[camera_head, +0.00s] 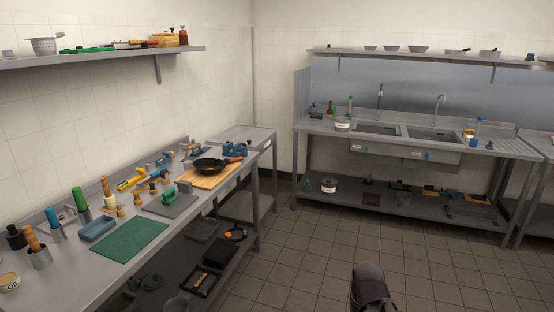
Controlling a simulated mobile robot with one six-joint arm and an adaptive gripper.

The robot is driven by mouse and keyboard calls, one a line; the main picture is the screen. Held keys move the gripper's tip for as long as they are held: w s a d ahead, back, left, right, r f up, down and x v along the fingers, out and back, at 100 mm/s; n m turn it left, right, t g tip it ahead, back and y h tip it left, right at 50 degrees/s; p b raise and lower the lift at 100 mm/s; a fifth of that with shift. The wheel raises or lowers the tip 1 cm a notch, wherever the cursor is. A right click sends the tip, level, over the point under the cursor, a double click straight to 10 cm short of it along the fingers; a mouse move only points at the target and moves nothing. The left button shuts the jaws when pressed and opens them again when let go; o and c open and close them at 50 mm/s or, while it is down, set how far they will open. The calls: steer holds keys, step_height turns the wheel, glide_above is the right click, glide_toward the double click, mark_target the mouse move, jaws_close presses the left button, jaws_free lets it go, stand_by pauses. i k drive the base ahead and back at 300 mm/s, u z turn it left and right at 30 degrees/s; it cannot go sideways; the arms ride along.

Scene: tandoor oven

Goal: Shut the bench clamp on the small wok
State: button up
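The small wok (210,166) is a dark round pan lying on a wooden board (190,182) near the far right end of the left bench. A red-orange handle end (233,159) shows at its right. A blue device that looks like the bench clamp (235,149) stands just behind and right of the wok. It is too small to tell whether its jaws are open or touch the wok. A dark rounded part of my arm shows at the bottom, over the floor and well away from the bench. My gripper's fingers are not visible.
The left bench (58,292) holds a green mat (130,242), a blue block (97,228), a grey slab (166,203) and several tools in holders. A shelf (110,58) hangs above it. A sink bench (310,126) stands at the back. The tiled floor (310,245) between is clear.

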mark_target(185, 148)
steer(key=z, duration=0.05)
steer(key=i, duration=4.25)
steer(key=u, duration=0.9)
